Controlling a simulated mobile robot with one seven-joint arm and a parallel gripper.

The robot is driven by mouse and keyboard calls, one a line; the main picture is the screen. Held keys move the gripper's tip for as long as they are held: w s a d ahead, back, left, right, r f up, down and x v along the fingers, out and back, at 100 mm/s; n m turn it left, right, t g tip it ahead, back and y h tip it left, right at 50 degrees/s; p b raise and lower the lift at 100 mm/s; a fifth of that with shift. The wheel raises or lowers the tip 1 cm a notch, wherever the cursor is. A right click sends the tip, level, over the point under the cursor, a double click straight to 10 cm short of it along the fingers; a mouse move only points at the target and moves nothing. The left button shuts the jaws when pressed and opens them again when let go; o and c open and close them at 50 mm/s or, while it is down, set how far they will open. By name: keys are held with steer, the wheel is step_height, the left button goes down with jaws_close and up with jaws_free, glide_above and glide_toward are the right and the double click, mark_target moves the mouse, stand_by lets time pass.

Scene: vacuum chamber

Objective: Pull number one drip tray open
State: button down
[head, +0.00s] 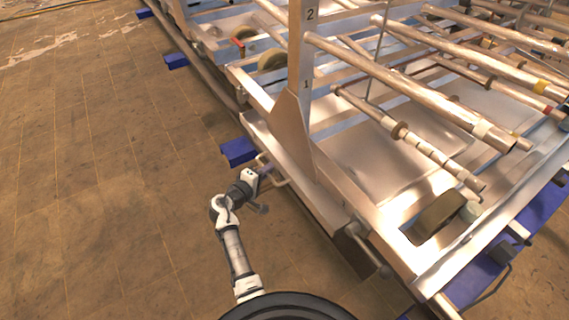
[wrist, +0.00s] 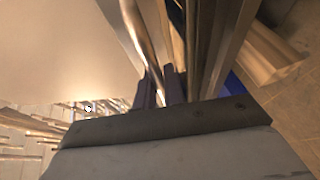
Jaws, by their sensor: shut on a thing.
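A drip tray's metal handle (head: 279,182) sticks out from the front side of the metal frame, below the post marked "1" and "2". My gripper (head: 262,170) is at this handle, low on the near left side of the frame. In the wrist view, the dark fingers of my gripper (wrist: 160,88) are closed around a shiny bar of the handle (wrist: 146,45). The shallow metal tray (head: 370,150) shows under the pipes, right of the post. How far the tray stands out of the frame I cannot tell.
The upright post (head: 300,70) stands close right of my gripper. Several long pipes (head: 410,85) run above the tray. Blue blocks (head: 238,152) sit under the frame's edge. The tiled floor (head: 100,170) to the left is clear.

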steer(key=s+a, duration=0.5)
steer(key=a, duration=0.3)
steer(key=s+a+b, duration=0.1)
steer(key=s+a, duration=0.4)
steer(key=a, duration=0.3)
steer(key=shift+s+b, duration=0.3)
steer(key=shift+s, duration=0.05)
steer(key=c, duration=1.5)
jaws_free()
steer(key=b+v, duration=0.1)
steer(key=v, duration=1.2)
steer(key=shift+s+a+r, duration=0.15)
steer(key=shift+s+a, duration=0.05)
steer(key=shift+s, duration=0.1)
